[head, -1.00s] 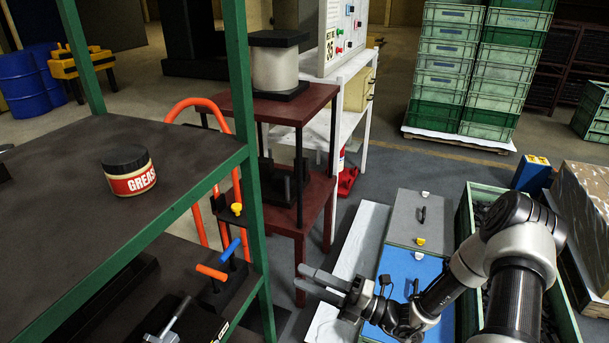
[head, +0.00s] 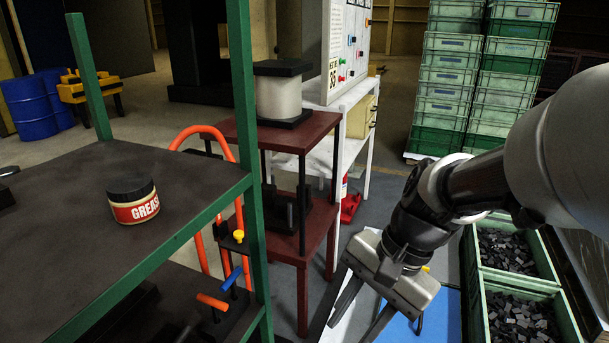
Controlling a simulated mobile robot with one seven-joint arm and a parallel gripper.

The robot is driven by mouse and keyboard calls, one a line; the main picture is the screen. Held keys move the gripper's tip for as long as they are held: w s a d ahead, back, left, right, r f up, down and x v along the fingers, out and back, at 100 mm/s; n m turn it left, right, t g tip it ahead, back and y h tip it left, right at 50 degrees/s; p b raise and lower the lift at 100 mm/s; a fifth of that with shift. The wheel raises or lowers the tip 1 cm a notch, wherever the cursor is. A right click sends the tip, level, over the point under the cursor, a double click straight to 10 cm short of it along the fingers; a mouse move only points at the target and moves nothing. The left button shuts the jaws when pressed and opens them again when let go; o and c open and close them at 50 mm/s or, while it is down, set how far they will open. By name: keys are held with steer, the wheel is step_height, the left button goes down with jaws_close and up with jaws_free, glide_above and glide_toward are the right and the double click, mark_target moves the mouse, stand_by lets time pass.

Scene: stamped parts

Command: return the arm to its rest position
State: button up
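My gripper (head: 355,325) is at the lower middle right of the head view, pointing down and to the left. Its two fingers are spread apart with nothing between them. It hangs in front of the blue panel (head: 443,312) and the pale floor strip beside it, and hides part of both. My arm comes in from the right edge, raised and close to the camera.
A green-framed shelf with a dark top (head: 60,255) carries a grease tin (head: 133,203) at left. A dark red stand (head: 300,138) is left of my gripper. Green crates of dark parts (head: 505,252) lie below my arm. Stacked green crates (head: 452,75) stand behind.

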steer(key=s+d+r+n+t+h, duration=0.35)
steer(key=d+r+n+t, duration=0.3)
steer(key=r+n, duration=0.25)
step_height(320, 180, up, 15)
steer(key=p, duration=1.5)
steer(key=shift+w, duration=0.35)
steer(key=shift+g+h, duration=0.25)
steer(key=shift+c, duration=0.3)
steer(key=shift+c, duration=0.2)
steer(key=shift+a, duration=0.2)
